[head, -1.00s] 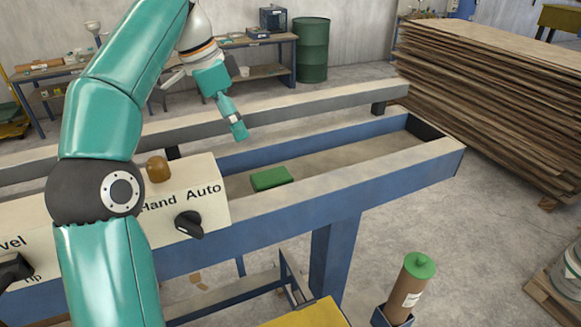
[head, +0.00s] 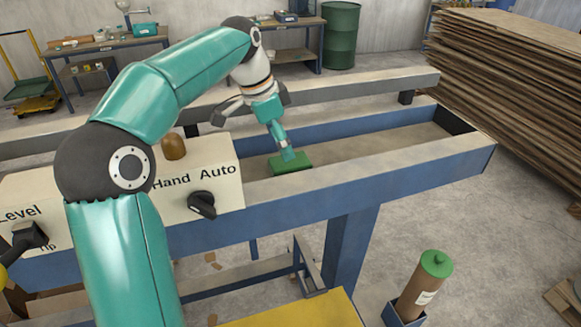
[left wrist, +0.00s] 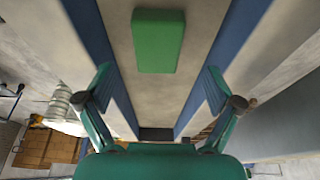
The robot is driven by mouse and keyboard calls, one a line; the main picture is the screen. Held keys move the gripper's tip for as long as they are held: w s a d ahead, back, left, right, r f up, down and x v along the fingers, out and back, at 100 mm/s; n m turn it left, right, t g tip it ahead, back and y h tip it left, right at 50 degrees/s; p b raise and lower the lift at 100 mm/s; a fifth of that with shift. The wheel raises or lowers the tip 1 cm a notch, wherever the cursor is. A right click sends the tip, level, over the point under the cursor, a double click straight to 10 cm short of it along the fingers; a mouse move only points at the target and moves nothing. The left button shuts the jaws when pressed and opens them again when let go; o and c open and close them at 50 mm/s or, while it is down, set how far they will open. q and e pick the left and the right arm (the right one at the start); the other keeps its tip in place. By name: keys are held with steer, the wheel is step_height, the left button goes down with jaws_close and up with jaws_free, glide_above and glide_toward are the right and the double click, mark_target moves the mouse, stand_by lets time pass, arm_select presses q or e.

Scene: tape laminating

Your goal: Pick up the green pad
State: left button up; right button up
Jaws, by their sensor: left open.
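The green pad (head: 291,163) lies flat in the recessed trough of the blue-framed bench. In the left wrist view the pad (left wrist: 158,41) sits at the top centre, beyond the space between the fingers. My left gripper (head: 288,154) is just above the pad in the head view and overlaps part of it. In the left wrist view my left gripper (left wrist: 158,75) is open, with its two fingers spread wide and nothing between them. I cannot tell from the head view whether a finger touches the pad. My right gripper is not in view.
A brown cartridge with a green cap (head: 425,285) stands in front. The trough right of the pad is clear.

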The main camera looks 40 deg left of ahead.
mark_target(290, 166)
arm_select(q)
steer(key=shift+p+x, duration=0.55)
steer(key=shift+x, duration=2.25)
steer(key=shift+d+f, duration=0.15)
steer(key=shift+f, duration=0.05)
steer(key=c, duration=1.2)
